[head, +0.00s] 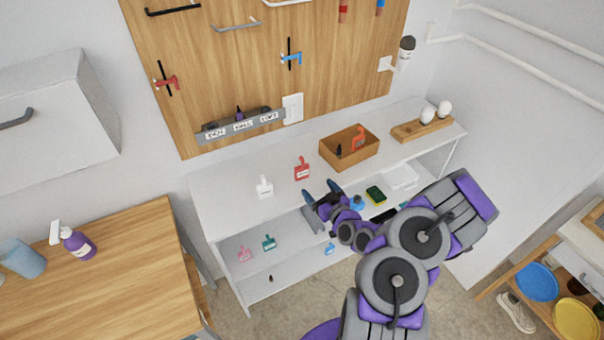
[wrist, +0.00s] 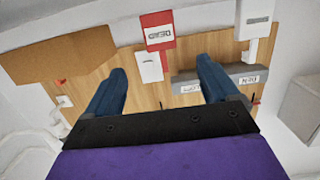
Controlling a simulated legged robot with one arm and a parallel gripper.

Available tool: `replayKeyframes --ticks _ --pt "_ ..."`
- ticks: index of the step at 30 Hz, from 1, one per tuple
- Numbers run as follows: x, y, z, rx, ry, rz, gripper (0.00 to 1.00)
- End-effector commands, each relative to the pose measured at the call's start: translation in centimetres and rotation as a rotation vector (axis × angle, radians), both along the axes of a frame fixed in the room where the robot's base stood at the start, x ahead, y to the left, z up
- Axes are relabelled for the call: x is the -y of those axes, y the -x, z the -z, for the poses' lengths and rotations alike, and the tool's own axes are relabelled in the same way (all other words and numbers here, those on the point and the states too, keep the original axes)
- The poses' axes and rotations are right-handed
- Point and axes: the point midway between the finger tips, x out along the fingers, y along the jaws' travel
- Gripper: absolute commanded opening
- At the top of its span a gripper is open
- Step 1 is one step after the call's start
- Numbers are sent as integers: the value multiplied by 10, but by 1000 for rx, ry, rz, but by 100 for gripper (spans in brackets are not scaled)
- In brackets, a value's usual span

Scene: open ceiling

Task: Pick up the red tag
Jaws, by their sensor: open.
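The red tag (head: 302,170) stands upright on the white shelf top, in front of the wooden pegboard. My gripper (head: 320,189) is open and empty at the shelf's front edge, a little right of and nearer than the tag. In the wrist view my two blue fingers (wrist: 161,68) are spread, and the tag shows beyond them, roughly between them. I see no contact with it.
A white tag (head: 264,187) stands left of the red one. A wooden box (head: 349,148) with an orange tool is to the right, near a wooden tray (head: 421,129) with white round items. A grey labelled rack (head: 241,124) is on the pegboard. Pink (head: 245,254) and teal tags (head: 268,243) are on the lower shelf.

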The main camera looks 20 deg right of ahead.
Motion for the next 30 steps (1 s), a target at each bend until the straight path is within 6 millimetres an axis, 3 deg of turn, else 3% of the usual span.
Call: replayKeyframes --ticks 18,30 --pt "-3 -66 11 1 3 -2 88" --pt "-2 -83 15 0 1 -1 88"
